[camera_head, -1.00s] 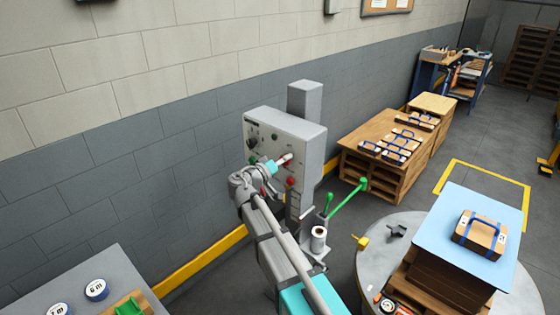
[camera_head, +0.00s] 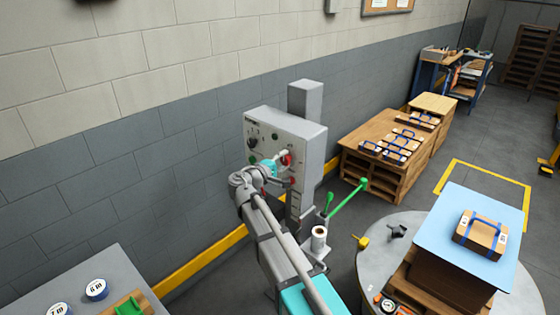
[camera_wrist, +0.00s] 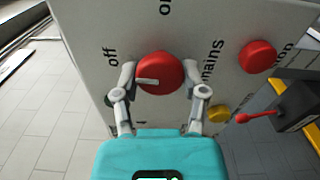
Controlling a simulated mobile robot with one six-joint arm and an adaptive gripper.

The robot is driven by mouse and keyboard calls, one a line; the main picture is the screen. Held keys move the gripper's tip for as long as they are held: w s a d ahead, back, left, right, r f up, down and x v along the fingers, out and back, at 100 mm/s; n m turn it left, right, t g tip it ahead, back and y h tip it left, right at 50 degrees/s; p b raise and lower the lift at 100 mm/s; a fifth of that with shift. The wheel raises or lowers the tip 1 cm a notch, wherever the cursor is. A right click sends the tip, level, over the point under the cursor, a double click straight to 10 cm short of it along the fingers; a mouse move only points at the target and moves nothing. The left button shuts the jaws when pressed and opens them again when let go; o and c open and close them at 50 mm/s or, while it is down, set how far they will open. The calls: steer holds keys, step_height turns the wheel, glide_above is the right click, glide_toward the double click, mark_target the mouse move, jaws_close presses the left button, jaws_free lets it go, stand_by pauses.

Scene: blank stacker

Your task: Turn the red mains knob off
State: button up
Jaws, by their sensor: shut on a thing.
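The red mains knob (camera_wrist: 160,72) fills the middle of the wrist view, on a light grey panel (camera_wrist: 215,20) lettered "off" to its left, "on" above and "mains" to its right. Its white pointer mark (camera_wrist: 147,81) points left, toward the "off" side. My gripper (camera_wrist: 161,76) is shut on the knob, one finger on each side. In the head view the knob (camera_head: 287,160) shows on the front of the grey control box, partly covered by my gripper (camera_head: 281,156).
A second red button (camera_wrist: 257,56), a yellow button (camera_wrist: 218,113) and a red-tipped lever (camera_wrist: 257,117) sit to the right in the wrist view. Green levers (camera_head: 350,200) and a round table (camera_head: 372,260) stand right of the box.

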steer(key=shift+w+n, duration=0.15)
steer(key=shift+n, duration=0.45)
steer(key=o, duration=1.1)
steer(key=shift+d, duration=0.15)
steer(key=shift+o, duration=0.2)
steer(key=shift+s, duration=0.2)
steer(key=v, duration=1.1)
steer(key=shift+s+a, duration=0.2)
steer(key=shift+a, duration=0.2)
